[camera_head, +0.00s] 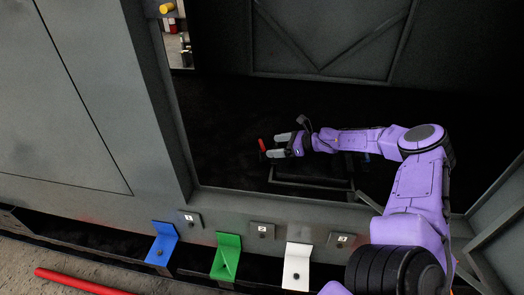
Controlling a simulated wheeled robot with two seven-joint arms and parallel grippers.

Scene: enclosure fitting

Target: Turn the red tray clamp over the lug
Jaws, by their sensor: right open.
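The red tray clamp (262,145) is a small red upright piece inside the dark enclosure, just left of my right gripper. My right gripper (277,146) is open, with its two pale fingers pointing left toward the red clamp. Its fingertips are very close to the clamp; I cannot tell whether they touch it. The lug cannot be made out in the dark around the clamp. My left gripper is not in view.
A dark metal frame (312,185) lies below my right forearm in the enclosure. The enclosure's front sill (228,199) runs below. Blue (162,243), green (226,256) and white (297,266) brackets stand along the front. A red bar (80,282) lies at lower left.

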